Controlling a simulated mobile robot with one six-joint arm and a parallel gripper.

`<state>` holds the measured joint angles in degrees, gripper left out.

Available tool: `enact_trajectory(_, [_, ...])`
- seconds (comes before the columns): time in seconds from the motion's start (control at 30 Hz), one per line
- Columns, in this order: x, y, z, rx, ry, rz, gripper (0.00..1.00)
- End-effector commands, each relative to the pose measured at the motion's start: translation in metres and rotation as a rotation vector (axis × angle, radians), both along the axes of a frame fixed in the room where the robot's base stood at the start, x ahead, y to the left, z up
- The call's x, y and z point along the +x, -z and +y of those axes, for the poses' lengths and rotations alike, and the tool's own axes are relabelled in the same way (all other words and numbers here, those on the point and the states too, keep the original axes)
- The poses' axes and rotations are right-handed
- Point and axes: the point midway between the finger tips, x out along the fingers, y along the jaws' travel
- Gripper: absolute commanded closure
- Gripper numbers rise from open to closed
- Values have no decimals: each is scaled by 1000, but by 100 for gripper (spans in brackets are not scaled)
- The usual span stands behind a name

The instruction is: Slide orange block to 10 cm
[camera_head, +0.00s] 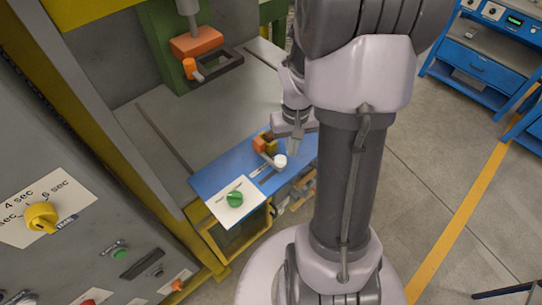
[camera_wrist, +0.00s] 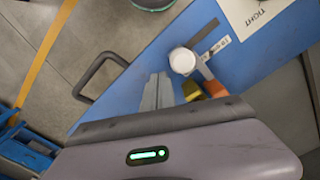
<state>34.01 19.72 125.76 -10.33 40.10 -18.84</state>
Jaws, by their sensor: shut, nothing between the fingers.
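The small orange block (camera_head: 260,143) sits on the blue panel, beside a yellow-ochre piece (camera_head: 271,147). In the wrist view the orange block (camera_wrist: 215,88) is partly hidden by my gripper's body, and the ochre piece (camera_wrist: 191,91) is beside it. A white round knob (camera_head: 280,161) stands close to them, with a narrow marked scale (camera_wrist: 217,47) next to it; most markings are too small to read. My gripper (camera_head: 293,152) is shut and empty. Its fingertips (camera_wrist: 158,78) are over the blue panel, beside the ochre piece and apart from the white knob.
The blue panel (camera_head: 212,180) carries a white card (camera_head: 222,205) with a green knob (camera_head: 235,199). A dark handle (camera_wrist: 92,75) projects from the panel's edge. Behind stands a green press (camera_head: 165,45) with orange parts. A grey control panel (camera_head: 85,235) fills the left. Open floor lies right.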

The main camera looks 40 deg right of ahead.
Motion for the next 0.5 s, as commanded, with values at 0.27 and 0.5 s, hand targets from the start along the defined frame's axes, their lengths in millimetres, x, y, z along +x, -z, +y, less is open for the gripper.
enact_trajectory(0.27, [0,13,0,0,0,0,100])
enact_trajectory(0.5, [0,22,0,0,0,-1,100])
